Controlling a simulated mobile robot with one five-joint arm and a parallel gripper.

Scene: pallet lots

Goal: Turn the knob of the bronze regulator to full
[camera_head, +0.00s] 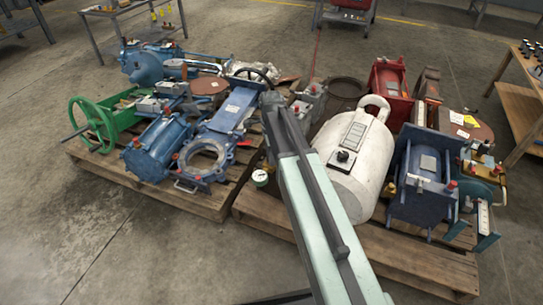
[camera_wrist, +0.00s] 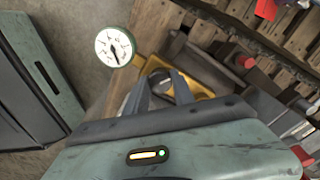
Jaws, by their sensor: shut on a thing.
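The bronze regulator (camera_wrist: 147,68) shows in the wrist view as a yellow-bronze body just beyond my fingers. A round white gauge (camera_wrist: 115,47) with a green rim and dark needle sits at its left; the gauge (camera_head: 260,177) also shows in the head view, left of my arm. My gripper (camera_wrist: 163,82) is shut on the regulator's knob, a dark round part mostly hidden between and behind the fingers. The knob's setting cannot be read. In the head view my arm hides the gripper and most of the regulator.
A left pallet (camera_head: 100,163) bears blue valves and a green handwheel (camera_head: 92,125). A right pallet (camera_head: 400,255) bears a white tank (camera_head: 345,165) and a blue cylinder (camera_head: 422,180), close right of my arm. Bare concrete lies in front.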

